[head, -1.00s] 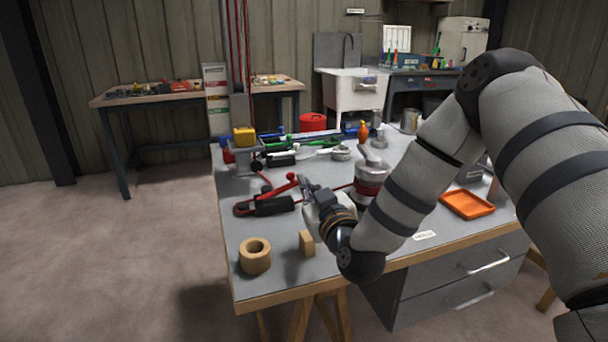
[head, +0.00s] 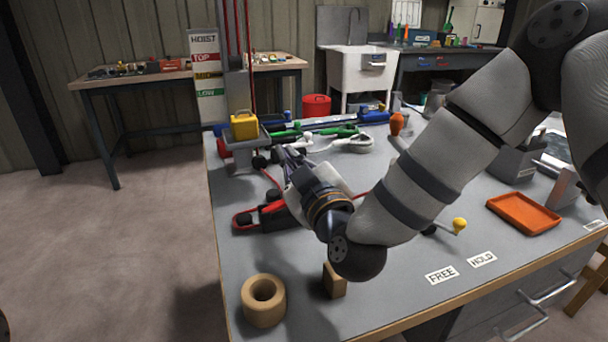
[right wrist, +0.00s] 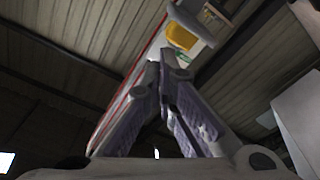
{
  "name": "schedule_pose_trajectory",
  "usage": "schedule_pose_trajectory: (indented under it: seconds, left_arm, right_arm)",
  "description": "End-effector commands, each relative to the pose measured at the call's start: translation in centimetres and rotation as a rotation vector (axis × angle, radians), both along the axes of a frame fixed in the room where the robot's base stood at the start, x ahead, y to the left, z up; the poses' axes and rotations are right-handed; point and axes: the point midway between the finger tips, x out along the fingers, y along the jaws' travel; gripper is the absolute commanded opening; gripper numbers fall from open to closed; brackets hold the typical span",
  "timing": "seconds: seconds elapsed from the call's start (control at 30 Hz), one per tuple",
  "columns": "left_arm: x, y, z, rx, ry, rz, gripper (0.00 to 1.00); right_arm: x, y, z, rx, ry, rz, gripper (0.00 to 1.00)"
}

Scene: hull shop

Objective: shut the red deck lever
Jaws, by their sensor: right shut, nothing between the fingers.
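The red deck lever (head: 245,219) sits on the left part of the bench, with a red base end and a black block beside it. Its right portion is hidden behind my right gripper, so I cannot tell how its arm stands now. My right gripper (head: 284,152) is shut and empty, reaching over the lever, fingertips pointing away from me; I cannot tell whether it touches the lever. In the right wrist view its two fingers (right wrist: 167,62) meet at the tips with nothing between them. My left gripper is not in view.
A wooden ring (head: 263,300) and a wooden block (head: 334,280) stand near the front edge. A yellow box (head: 244,126) is on the hoist platform behind the lever. A yellow-knobbed crank (head: 459,225) and an orange tray (head: 523,213) lie to the right.

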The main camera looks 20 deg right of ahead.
Motion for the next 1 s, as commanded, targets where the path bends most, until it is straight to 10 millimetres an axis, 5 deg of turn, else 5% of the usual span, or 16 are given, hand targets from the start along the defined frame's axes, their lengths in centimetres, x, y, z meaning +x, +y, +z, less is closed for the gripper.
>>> schedule_pose_trajectory:
  seconds: [0.03, 0.3, 0.7, 1.0]
  left_arm:
    - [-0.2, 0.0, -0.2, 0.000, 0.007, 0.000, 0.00]
    - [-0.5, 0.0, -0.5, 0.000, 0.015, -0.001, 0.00]
    - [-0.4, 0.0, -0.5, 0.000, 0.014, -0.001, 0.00]
    - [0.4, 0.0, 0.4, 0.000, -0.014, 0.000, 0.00]
  right_arm:
    - [1.0, 0.0, -0.2, 0.001, 0.001, -0.002, 0.00]
    - [0.1, -1.9, -3.0, 0.000, 0.003, -0.002, 0.00]
    - [-0.1, -2.2, -3.3, 0.007, 0.000, -0.002, 0.00]
    - [0.0, -4.4, -5.6, 0.233, 0.005, 0.001, 0.00]
